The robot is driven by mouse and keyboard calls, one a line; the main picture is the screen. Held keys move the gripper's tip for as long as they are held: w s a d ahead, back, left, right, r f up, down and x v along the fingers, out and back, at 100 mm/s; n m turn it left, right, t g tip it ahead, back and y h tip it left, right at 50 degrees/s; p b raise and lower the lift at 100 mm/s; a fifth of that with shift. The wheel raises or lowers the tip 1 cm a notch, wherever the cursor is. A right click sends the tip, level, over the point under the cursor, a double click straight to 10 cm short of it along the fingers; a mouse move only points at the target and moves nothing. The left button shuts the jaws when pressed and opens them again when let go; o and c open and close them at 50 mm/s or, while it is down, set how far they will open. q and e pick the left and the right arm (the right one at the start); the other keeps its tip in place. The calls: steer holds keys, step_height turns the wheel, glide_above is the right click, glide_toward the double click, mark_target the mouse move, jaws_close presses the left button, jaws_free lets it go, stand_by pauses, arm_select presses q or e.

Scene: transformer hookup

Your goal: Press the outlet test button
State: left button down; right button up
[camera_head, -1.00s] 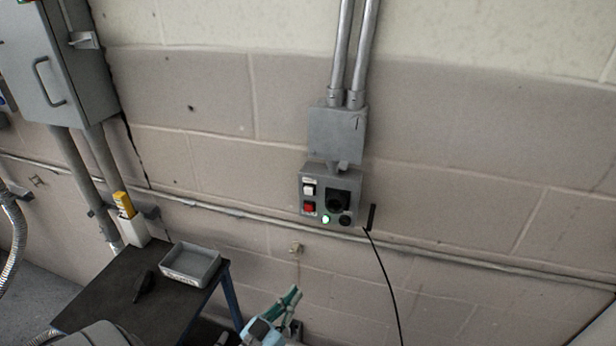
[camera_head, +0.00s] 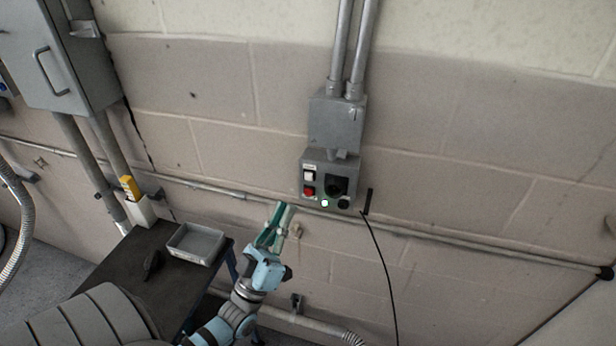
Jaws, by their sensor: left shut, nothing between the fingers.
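A grey outlet box (camera_head: 319,160) is fixed to the block wall. Its face has a white button (camera_head: 309,175), a red button (camera_head: 308,191), a dark round socket (camera_head: 337,186), a pale round lamp or button (camera_head: 324,203) and a dark round knob (camera_head: 344,202). I cannot read which one is the test button. My left gripper (camera_head: 284,209) is shut and empty, with green fingers pointing up. In the picture it is just below and left of the box, apart from the buttons. My right gripper is not in view.
A dark table (camera_head: 128,262) stands at lower left, with a grey tray (camera_head: 194,243), a dark object (camera_head: 152,264) and a yellow tool in a white holder (camera_head: 131,188). A pipe (camera_head: 440,236) runs along the wall. A black cable (camera_head: 381,262) hangs right of the box.

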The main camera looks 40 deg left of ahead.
mark_target(300, 185)
arm_select(q)
steer(key=w+a+b, duration=0.2)
steer(key=w+b, duration=0.1)
steer(key=w, duration=0.4)
steer(key=shift+w+a, duration=0.4)
steer(key=shift+w, duration=0.1)
stand_by(1.0)
steer(key=shift+w+a+b, duration=0.1)
steer(key=shift+w+b, duration=0.15)
steer(key=shift+b, duration=0.05)
steer(key=shift+w+a, duration=0.15)
steer(key=shift+w, duration=0.25)
stand_by(0.5)
stand_by(0.4)
steer(key=shift+s+d+p, duration=0.3)
steer(key=shift+s, duration=0.5)
